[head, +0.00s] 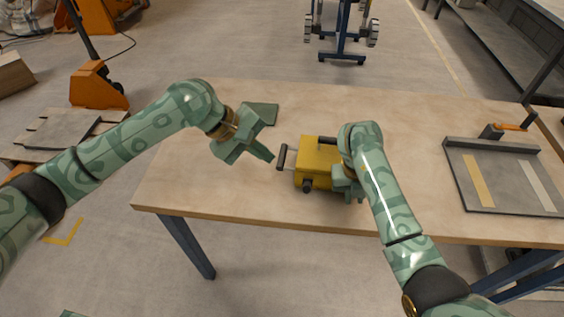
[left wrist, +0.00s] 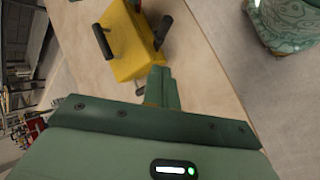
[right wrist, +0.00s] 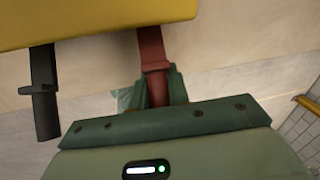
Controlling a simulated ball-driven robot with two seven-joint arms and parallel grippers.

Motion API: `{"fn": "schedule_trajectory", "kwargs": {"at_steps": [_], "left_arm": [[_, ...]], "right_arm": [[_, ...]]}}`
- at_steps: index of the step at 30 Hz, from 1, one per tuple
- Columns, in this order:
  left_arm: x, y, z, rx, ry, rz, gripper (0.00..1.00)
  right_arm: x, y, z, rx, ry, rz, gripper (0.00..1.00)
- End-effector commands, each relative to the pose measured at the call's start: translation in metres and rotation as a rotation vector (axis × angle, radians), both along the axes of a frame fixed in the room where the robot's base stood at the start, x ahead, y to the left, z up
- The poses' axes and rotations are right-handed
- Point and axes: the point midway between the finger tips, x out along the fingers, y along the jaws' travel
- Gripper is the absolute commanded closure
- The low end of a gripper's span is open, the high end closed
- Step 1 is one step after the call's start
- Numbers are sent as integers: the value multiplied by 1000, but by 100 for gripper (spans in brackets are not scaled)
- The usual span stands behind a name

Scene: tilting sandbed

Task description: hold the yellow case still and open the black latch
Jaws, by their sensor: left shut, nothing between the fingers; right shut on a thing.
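The yellow case (head: 318,150) sits on the wooden table, with a dark handle (head: 282,157) on its left side. A black latch (right wrist: 43,95) sticks out from the case; it also shows in the left wrist view (left wrist: 163,30) and as a dark end (head: 307,186) in the head view. A red-brown latch (right wrist: 151,50) sticks out beside it. My right gripper (right wrist: 157,88) is shut on the red-brown latch, at the front right of the case (head: 348,186). My left gripper (head: 268,156) is shut and empty, just left of the handle, apart from the case.
The table is clear at the front left and behind the case.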

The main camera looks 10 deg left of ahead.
Motion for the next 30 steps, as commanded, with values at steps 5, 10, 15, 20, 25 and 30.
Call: {"fn": "schedule_trajectory", "kwargs": {"at_steps": [5, 10, 15, 20, 25, 30], "left_arm": [[-5, 12, 15, 1, -1, 1, 100], [-6, 14, 17, 0, 0, 1, 100], [-6, 14, 17, 0, 0, 1, 100], [-6, 14, 17, 0, 0, 1, 100], [-6, 14, 17, 0, 0, 1, 100], [-6, 14, 17, 0, 0, 1, 100]], "right_arm": [[1, -1, 0, -3, -2, -2, 100], [1, -2, 0, -4, -2, -3, 100], [1, -2, 0, -4, -2, -3, 72], [0, -2, 0, -3, -2, -3, 57], [0, -1, 1, -3, -2, -2, 57], [1, 1, 20, -3, -5, -1, 57]]}}
